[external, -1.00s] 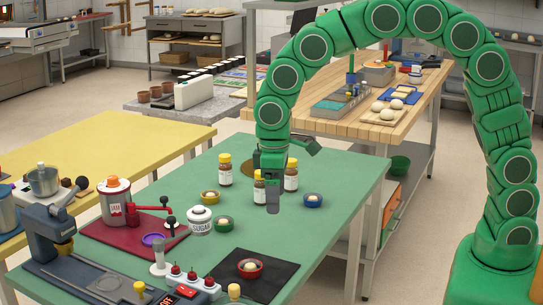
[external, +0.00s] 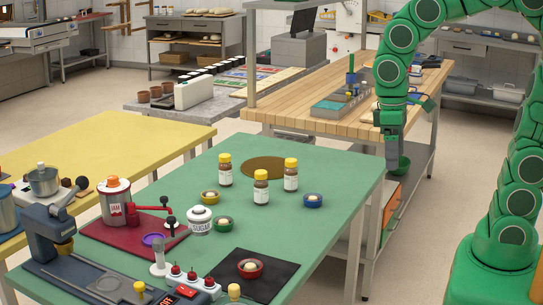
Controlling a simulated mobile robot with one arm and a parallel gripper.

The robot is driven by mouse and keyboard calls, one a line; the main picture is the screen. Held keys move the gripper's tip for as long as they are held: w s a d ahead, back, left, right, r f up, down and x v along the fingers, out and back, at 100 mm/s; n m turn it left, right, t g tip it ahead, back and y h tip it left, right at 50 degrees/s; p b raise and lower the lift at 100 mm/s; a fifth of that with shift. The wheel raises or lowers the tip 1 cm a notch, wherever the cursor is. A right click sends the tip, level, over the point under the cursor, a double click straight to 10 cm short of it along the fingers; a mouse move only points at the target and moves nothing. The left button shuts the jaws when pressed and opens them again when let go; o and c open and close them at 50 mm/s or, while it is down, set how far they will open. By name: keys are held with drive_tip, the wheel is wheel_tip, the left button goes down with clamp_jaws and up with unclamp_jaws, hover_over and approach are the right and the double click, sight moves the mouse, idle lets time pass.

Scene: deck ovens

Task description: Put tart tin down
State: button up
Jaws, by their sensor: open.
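Several small tart tins with pale filling stand on the green table (external: 340,180). A red tart tin (external: 249,269) sits on the black mat (external: 278,277) at the front. A green tart tin (external: 223,224) is beside the sugar jar, a yellow tart tin (external: 209,197) is behind it, and a blue tart tin (external: 313,201) is near the right edge. My gripper (external: 392,166) is open, with nothing visible in it.
Three yellow-capped bottles (external: 261,188) stand mid-table near a round brown mat (external: 264,168). The sugar jar (external: 199,221), red jam pot (external: 116,200) and dark press (external: 58,235) crowd the left. A wooden bench (external: 330,121) stands behind.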

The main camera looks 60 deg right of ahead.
drive_tip(key=shift+o, duration=0.2)
drive_tip(key=s+d+m, duration=0.1)
drive_tip(key=s+d, duration=0.2)
drive_tip(key=s, duration=1)
drive_tip(key=shift+s+d+f, duration=0.2)
drive_tip(key=shift+d+f, duration=0.1)
drive_tip(key=shift+d, duration=0.1)
drive_tip(key=shift+r, duration=0.1)
